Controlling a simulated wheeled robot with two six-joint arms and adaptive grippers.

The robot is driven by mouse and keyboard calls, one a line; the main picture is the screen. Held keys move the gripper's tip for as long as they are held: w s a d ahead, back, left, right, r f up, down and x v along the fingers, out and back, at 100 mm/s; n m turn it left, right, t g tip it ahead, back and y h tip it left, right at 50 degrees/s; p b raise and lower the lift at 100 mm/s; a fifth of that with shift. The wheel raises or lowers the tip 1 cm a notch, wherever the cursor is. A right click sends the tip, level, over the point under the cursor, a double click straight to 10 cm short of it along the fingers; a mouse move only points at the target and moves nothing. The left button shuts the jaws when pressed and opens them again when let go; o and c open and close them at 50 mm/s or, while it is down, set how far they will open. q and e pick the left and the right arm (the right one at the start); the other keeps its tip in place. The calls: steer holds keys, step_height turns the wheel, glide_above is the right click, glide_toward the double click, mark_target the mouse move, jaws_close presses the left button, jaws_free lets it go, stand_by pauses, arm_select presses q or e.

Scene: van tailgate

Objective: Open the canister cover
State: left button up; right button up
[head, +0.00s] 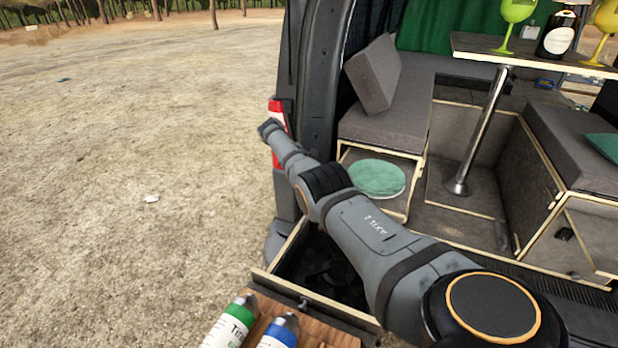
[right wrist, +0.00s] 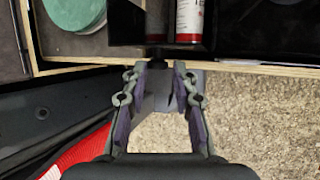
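Two canisters with pale labels and grey tops, one with a green band (head: 233,322) and one with a blue band (head: 279,332), lie at the bottom of the head view. A red-and-white canister (right wrist: 190,20) shows at the top of the right wrist view. I cannot tell which cover the task means. My right arm reaches across the head view to the van's rear corner, with the gripper (head: 268,128) small at its end. In the right wrist view the right gripper (right wrist: 162,68) has its fingers apart, below a wooden edge. My left gripper is not in view.
An open dark box (head: 325,262) with wooden edges lies under my right arm. A round green disc (head: 377,178) lies in a compartment below the seat cushion. A table (head: 470,45) with glasses and a bottle stands inside the van. Open gravel ground lies to the left.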

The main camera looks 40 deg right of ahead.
steer(key=shift+o, duration=1.2)
steer(key=shift+f, duration=0.15)
steer(key=shift+w+d, duration=0.1)
steer(key=shift+d, duration=0.05)
steer(key=v, duration=0.7)
